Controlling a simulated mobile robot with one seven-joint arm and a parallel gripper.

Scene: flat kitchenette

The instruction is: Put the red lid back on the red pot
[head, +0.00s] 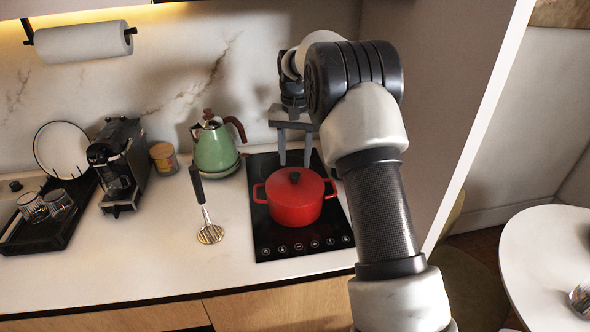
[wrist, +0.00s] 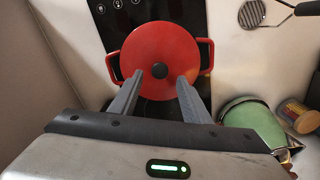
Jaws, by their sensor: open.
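The red pot (head: 295,211) stands on the black cooktop, with a handle on each side. The red lid (head: 296,183) sits on top of the pot and covers its opening, with a dark round knob in the middle. In the wrist view the pot's handle (wrist: 204,56) shows at the right, and the lid (wrist: 160,45) looks centred on the pot. My gripper (head: 295,163) is open and empty, just behind and above the lid. In the wrist view its two fingers (wrist: 160,76) point toward the knob, one on each side, and appear apart from it.
The black cooktop (head: 272,243) has bare room in front of the pot. A green kettle (head: 214,150) and a masher (head: 207,216) are to the left. A coffee machine (head: 119,160) stands farther left. A wall panel rises close to the right of the cooktop.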

